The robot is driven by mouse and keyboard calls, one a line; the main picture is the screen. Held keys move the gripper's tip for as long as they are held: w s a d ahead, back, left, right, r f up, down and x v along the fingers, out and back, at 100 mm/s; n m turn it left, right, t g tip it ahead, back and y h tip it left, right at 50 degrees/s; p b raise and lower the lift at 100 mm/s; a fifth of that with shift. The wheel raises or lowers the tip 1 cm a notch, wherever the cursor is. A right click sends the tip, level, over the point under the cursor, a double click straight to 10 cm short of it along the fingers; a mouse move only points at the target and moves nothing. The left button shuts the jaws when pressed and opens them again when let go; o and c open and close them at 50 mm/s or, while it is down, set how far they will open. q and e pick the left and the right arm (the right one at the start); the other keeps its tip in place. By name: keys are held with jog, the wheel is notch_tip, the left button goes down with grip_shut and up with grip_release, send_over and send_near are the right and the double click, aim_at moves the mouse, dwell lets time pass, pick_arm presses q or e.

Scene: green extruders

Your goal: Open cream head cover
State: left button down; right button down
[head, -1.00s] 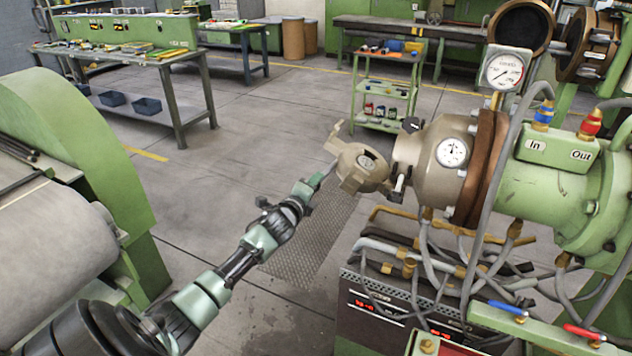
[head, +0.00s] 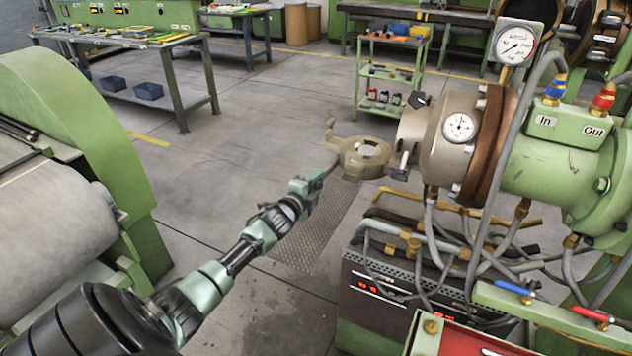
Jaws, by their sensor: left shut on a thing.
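The cream head cover (head: 366,157) is a ring-shaped flange with lugs. It stands swung away from the open end of the cream extruder head (head: 432,134), beside its left side and near its lower edge. Its face now looks upward, nearly flat. My left gripper (head: 322,181) reaches in from the lower left and is shut on the cover's near left edge; the exact contact is small and hard to see. A dark clamp bolt (head: 402,160) hangs at the head's front edge by the cover. My right gripper is out of view.
The green extruder barrel (head: 558,165) with gauges and hoses is at right, above a control box (head: 385,290). A green roller machine (head: 75,140) stands at left. The floor between is open, with a metal grating (head: 315,225).

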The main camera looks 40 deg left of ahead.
pick_arm(q)
jog(key=shift+w+r, duration=0.1)
jog(key=shift+r, duration=0.05)
dwell(0.3)
jog(key=c, duration=0.9)
grip_release()
jog(key=shift+f, duration=0.2)
jog(key=shift+s, duration=0.35)
jog(key=v, duration=0.7)
jog(key=shift+r, duration=0.15)
jog(key=shift+s+d, duration=0.1)
